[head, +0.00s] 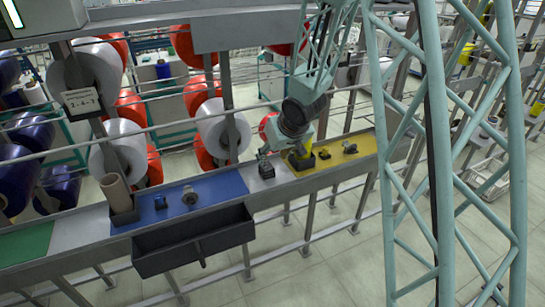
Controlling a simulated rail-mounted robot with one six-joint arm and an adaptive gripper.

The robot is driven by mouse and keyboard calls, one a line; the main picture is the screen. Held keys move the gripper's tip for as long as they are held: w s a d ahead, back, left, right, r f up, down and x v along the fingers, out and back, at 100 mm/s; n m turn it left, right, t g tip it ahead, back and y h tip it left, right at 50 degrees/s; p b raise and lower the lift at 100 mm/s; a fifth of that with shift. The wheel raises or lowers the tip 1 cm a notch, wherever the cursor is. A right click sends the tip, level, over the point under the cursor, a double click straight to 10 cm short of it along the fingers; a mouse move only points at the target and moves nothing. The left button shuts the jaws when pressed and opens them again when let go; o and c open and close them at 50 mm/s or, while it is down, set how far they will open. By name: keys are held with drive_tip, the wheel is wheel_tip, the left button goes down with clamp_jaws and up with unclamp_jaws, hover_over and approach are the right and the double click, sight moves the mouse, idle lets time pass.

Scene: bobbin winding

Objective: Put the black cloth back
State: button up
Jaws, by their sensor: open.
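I cannot pick out the black cloth with certainty. A small dark object (265,166) sits on the bare grey strip between the blue mat and the yellow mat. Another small dark object (350,148) lies on the yellow mat (378,146). My gripper (295,150) is over the left end of the yellow mat, close to a yellow item (303,161) in a dark holder. Its fingers are small and partly lost against the background; it is open, and no held object shows.
The blue mat (225,184) carries a dark blue piece and a grey round part (189,196). A brown tube (117,192) stands in a dark holder at its left. A dark grey bin (165,256) hangs on the front edge. Rails and large spools (222,130) stand behind.

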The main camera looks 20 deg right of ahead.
drive_tip(key=shift+r, duration=0.1)
idle(0.7)
drive_tip(key=s+d+r+m+h, duration=0.1)
drive_tip(key=s+d+r, duration=0.1)
drive_tip(key=s+r, duration=0.8)
drive_tip(key=s+d+r+m+h, duration=0.1)
drive_tip(key=s+d+r+h, duration=0.15)
drive_tip(key=s+r, duration=0.75)
drive_tip(key=s+a+r+g, duration=0.1)
drive_tip(key=s+r, duration=0.1)
drive_tip(key=s, duration=0.8)
drive_tip(key=s+a+r+y, duration=0.1)
drive_tip(key=s+a+r, duration=0.1)
drive_tip(key=s, duration=0.8)
drive_tip(key=s+a+r+g+y, duration=0.1)
drive_tip(key=s+r, duration=0.3)
drive_tip(key=s, duration=0.7)
drive_tip(key=shift+a+g, duration=0.3)
drive_tip(key=shift+a, duration=0.45)
drive_tip(key=shift+y, duration=0.25)
